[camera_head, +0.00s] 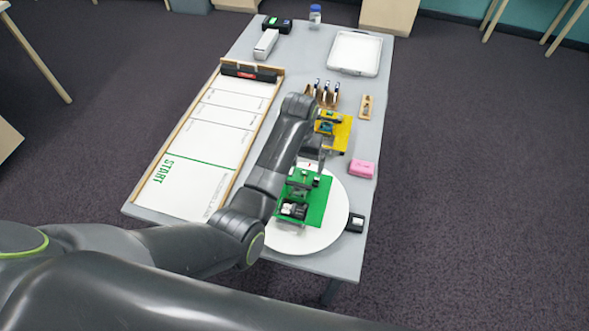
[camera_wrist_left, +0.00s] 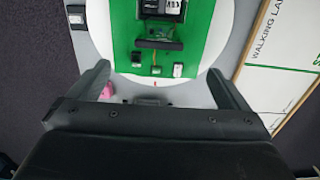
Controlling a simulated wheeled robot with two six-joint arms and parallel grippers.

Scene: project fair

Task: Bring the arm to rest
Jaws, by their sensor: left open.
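My left arm reaches over the grey table (camera_head: 362,200), and its forearm hides much of my left gripper (camera_head: 314,156) in the head view. In the left wrist view my left gripper (camera_wrist_left: 158,78) is open, its two fingers wide apart with nothing between them. Beyond the fingertips, a green board (camera_wrist_left: 200,30) carries small electronic parts and lies on a round white disc (camera_wrist_left: 222,50). In the head view the green board (camera_head: 322,205) lies at the table's near end on the white disc (camera_head: 335,225). My right gripper is not in view.
A walking-lane board (camera_head: 195,190) lies along the left. A yellow board (camera_head: 342,133), a pink block (camera_head: 361,169), a small wooden holder (camera_head: 366,107) and a white tray (camera_head: 355,53) are on the right side. A small black device (camera_head: 355,222) sits near the right edge.

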